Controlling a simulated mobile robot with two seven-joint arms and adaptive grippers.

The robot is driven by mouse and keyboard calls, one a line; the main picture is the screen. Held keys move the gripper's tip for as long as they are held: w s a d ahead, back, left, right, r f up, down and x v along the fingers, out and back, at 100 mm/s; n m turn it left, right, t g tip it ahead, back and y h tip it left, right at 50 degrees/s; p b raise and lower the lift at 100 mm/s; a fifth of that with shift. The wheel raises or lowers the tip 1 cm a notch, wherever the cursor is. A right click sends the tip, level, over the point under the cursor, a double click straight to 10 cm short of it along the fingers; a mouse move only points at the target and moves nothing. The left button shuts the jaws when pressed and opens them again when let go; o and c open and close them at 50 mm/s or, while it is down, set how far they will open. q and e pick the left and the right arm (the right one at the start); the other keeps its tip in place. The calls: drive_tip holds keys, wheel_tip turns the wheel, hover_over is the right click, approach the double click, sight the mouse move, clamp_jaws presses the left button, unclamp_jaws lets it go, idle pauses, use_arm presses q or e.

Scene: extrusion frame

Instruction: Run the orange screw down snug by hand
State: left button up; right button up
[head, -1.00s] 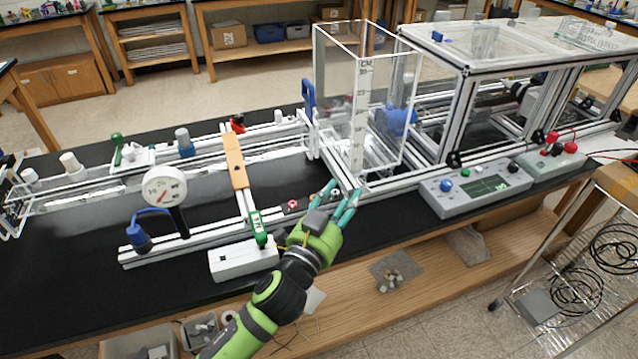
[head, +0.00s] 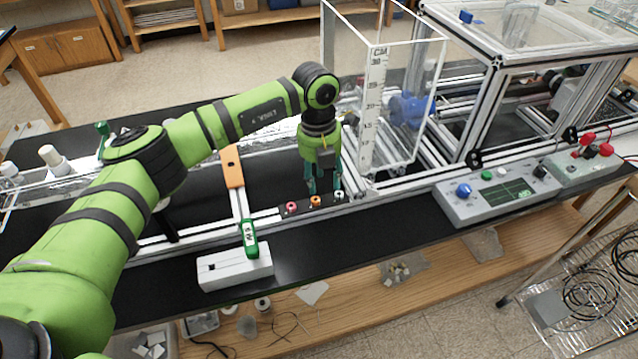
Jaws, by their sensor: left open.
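The orange screw (head: 315,202) stands in a small black block (head: 303,207) on the frame's front rail, between a red screw (head: 291,207) and a pale screw (head: 339,196). My left gripper (head: 324,188) points down from above, with its teal fingers apart and nothing seen between them. Its fingertips are just above and behind the block, close to the orange and pale screws. I cannot tell whether a finger touches either screw. How far the orange screw is threaded in is too small to tell. My right gripper is not in view.
A clear upright box with a scale (head: 375,110) stands right of my gripper. A grey control panel (head: 497,194) is at the right. The black bench top in front of the block is clear.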

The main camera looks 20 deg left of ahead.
sight(316, 201)
use_arm(q)
drive_tip(key=shift+w+a+r+y, duration=0.1)
drive_tip(key=shift+a+r+y, duration=0.1)
drive_tip(key=shift+a, duration=0.25)
drive_tip(key=shift+w+a+r+y, duration=0.1)
drive_tip(key=shift+a+y, duration=0.1)
drive_tip(key=shift+a, duration=0.2)
drive_tip(key=shift+s+a+f+p, duration=0.1)
drive_tip(key=shift+f+p, duration=0.1)
drive_tip(key=shift+p, duration=0.1)
wheel_tip(316, 201, down, 6)
drive_tip(key=shift+s+r+p, duration=0.1)
drive_tip(key=shift+r+p, duration=0.05)
drive_tip(key=shift+p, duration=1.1)
drive_tip(key=shift+f, duration=0.35)
clamp_jaws()
